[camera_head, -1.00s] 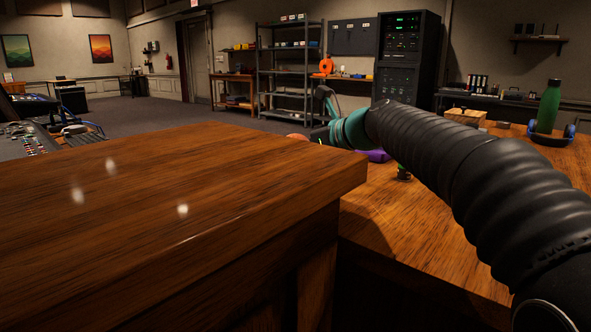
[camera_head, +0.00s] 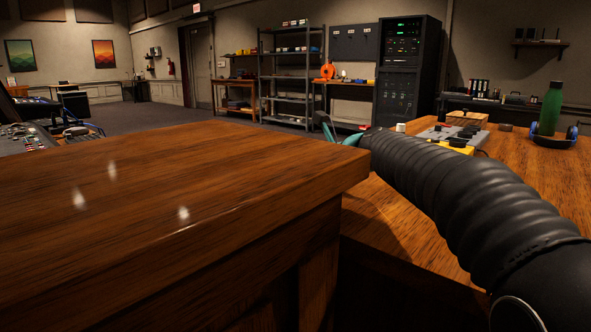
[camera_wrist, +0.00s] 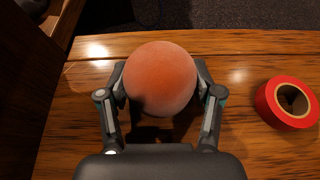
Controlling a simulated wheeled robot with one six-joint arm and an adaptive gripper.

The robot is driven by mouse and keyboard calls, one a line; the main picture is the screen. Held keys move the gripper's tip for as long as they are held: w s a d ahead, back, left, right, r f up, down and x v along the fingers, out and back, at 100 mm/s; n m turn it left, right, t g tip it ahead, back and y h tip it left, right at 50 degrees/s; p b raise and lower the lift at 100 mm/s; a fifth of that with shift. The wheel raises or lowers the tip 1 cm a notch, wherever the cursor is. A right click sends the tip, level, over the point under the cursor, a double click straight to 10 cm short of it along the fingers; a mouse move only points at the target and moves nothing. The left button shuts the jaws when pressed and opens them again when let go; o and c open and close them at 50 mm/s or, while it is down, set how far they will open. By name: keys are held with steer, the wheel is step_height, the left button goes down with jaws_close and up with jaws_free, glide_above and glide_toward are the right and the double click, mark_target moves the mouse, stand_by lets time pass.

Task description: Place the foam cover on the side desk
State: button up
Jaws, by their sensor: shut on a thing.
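The foam cover (camera_wrist: 160,78) is a round, orange-red, matte ball in the wrist view. My gripper (camera_wrist: 160,86) has a finger on either side of it and is shut on it. Brown wooden boards (camera_wrist: 230,150) lie beneath; whether the ball touches them I cannot tell. In the head view, only a little of my gripper (camera_head: 328,128) shows beyond the near wooden top, and the foam cover is hidden there. A wooden desk surface (camera_head: 540,185) lies at right; a higher wooden top (camera_head: 130,185) fills the left foreground. Neither is labelled as the side desk.
A red tape roll (camera_wrist: 264,107) lies right of the ball in the wrist view. On the right-hand desk stand a green bottle (camera_head: 551,108), blue headphones (camera_head: 571,131), a grey device (camera_head: 436,133) and a yellow object (camera_head: 455,149). Bare wood lies in front of them.

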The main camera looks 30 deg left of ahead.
steer(key=o, duration=0.7)
steer(key=shift+o, duration=0.2)
steer(key=shift+r, duration=0.15)
steer(key=v, duration=1.2)
